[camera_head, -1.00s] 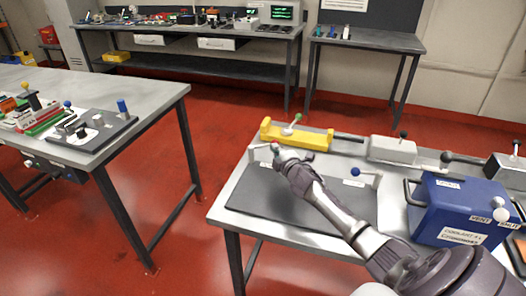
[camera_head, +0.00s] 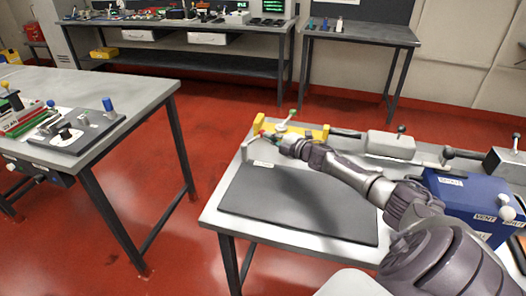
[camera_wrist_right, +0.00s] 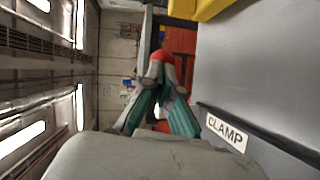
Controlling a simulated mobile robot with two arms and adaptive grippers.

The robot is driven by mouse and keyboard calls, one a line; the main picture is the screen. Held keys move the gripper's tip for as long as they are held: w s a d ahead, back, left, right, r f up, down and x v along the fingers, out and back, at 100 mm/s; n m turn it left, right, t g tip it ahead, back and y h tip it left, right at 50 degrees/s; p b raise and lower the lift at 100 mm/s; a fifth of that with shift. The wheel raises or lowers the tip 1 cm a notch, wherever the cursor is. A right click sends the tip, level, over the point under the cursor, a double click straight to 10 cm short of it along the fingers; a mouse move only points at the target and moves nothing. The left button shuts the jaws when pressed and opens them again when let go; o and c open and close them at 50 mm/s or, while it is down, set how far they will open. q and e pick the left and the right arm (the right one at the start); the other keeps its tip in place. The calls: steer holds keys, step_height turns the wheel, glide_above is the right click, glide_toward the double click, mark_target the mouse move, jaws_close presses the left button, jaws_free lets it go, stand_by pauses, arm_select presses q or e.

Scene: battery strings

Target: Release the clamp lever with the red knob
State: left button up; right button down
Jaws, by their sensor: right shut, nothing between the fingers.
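The clamp lever is a grey bar (camera_head: 249,144) at the back left corner of the dark mat, ending in a small red knob (camera_head: 262,132). A white label (camera_head: 264,163) lies beside its base; in the right wrist view it reads CLAMP (camera_wrist_right: 227,132). My right gripper (camera_head: 270,137) is at the knob end of the lever. In the right wrist view the red knob (camera_wrist_right: 162,56) shows just past the closed fingertips (camera_wrist_right: 159,77), with nothing held between them. I cannot tell whether they touch the knob. My left gripper is not in view.
A grey box (camera_head: 390,145) and a blue case (camera_head: 462,194) stand to the right. The dark mat (camera_head: 300,205) is clear.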

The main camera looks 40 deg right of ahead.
steer(key=shift+w+r, duration=0.15)
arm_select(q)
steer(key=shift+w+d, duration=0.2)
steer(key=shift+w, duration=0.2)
arm_select(e)
steer(key=shift+d+r, duration=0.1)
steer(key=shift+r, duration=0.2)
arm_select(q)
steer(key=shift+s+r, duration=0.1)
